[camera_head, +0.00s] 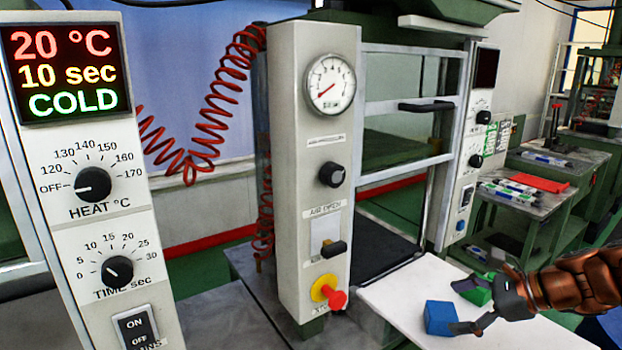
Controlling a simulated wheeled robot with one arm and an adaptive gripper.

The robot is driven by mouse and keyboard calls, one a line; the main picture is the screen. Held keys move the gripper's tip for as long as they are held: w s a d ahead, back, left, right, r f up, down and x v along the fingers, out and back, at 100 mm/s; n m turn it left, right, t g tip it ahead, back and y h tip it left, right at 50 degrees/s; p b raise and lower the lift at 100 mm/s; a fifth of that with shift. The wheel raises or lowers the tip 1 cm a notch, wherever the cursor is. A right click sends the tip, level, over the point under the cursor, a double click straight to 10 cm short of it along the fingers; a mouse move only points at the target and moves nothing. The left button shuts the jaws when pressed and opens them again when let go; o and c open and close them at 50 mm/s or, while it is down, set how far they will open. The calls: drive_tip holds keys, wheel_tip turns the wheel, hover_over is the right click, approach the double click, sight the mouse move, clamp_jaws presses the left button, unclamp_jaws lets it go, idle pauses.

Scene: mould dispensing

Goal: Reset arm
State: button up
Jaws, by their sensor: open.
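My gripper (462,306) is at the lower right, at the end of my orange-brown arm, which comes in from the right edge. Its dark fingers are spread apart and point left. It is over a white board, with nothing visible held between the fingers. A blue block (439,317) sits on the board close to the fingertips. A green block (479,291) is just behind the fingers and partly hidden by the upper one. Whether the fingers touch either block cannot be told.
The white board (400,290) lies before the machine. A control panel (70,200) at far left reads 20 °C, 10 sec, COLD. Green benches (530,210) with pens stand behind right.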

drive_tip(key=s+a+n+g+h+p, duration=0.35)
drive_tip(key=s+a+n+g, duration=0.25)
drive_tip(key=s+a+n, duration=0.7)
drive_tip(key=s+n+g+h+p, duration=0.2)
drive_tip(key=s+n+h+p, duration=0.2)
drive_tip(key=s+n, duration=0.4)
drive_tip(key=s+h, duration=0.1)
drive_tip(key=s, duration=0.5)
drive_tip(key=shift+d+r+n, duration=0.3)
drive_tip(key=shift+d, duration=0.05)
drive_tip(key=shift+c, duration=0.3)
